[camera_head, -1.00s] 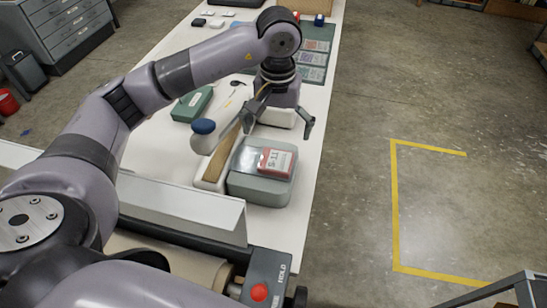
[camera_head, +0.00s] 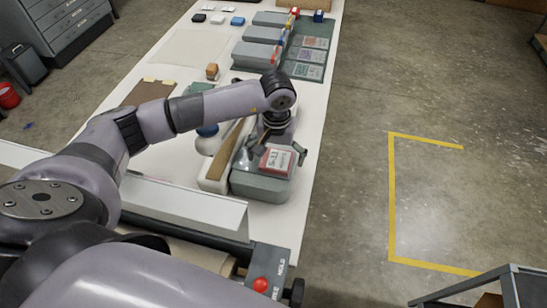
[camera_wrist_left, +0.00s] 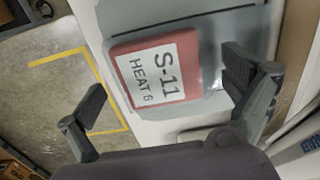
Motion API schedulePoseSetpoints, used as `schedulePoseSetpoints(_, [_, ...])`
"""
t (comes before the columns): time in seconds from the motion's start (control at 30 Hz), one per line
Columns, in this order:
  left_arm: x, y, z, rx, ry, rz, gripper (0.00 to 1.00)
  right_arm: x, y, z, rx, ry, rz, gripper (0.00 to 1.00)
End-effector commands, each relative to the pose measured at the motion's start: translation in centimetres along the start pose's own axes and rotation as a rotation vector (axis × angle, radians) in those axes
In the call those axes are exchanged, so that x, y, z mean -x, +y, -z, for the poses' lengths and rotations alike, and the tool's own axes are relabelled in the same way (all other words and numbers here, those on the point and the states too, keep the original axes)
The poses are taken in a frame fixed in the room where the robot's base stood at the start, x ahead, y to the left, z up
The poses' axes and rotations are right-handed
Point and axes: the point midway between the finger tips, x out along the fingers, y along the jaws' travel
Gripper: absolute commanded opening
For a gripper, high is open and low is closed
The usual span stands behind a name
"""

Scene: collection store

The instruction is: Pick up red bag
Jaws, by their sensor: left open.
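The red bag (camera_head: 276,160) lies flat on a grey-green box (camera_head: 262,188) near the right edge of the white table. It carries a white label, and in the left wrist view the bag (camera_wrist_left: 126,62) reads "S-11 HEAT 6". My left gripper (camera_head: 270,155) is above the box, close to the bag. In the left wrist view my left gripper (camera_wrist_left: 160,95) is open, with one finger on either side of the picture and the bag ahead, between and beyond the fingertips. No contact with the bag shows. My right gripper is not in view.
A pale tray with a brown strip (camera_head: 222,160) stands left of the box. Farther back are several grey boxes (camera_head: 262,55) and a green mat with sachets (camera_head: 310,58). A red-button control box (camera_head: 264,276) is at the near edge. Floor right of the table is open.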

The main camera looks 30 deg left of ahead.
Motion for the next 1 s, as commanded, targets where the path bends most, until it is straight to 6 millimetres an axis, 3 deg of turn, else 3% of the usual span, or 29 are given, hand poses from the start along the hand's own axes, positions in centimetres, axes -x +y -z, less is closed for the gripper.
schedulePoseSetpoints(0.17, [0.01,0.01,0.0,0.0,0.0,0.0,0.92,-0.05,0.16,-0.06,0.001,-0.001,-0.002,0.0])
schedulePoseSetpoints(0.9, [0.08,0.01,0.02,0.001,0.001,0.0,0.43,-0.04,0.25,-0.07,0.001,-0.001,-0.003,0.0])
schedulePoseSetpoints(1.0, [0.08,0.0,0.02,0.001,0.001,0.0,0.42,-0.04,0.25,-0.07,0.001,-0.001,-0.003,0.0])
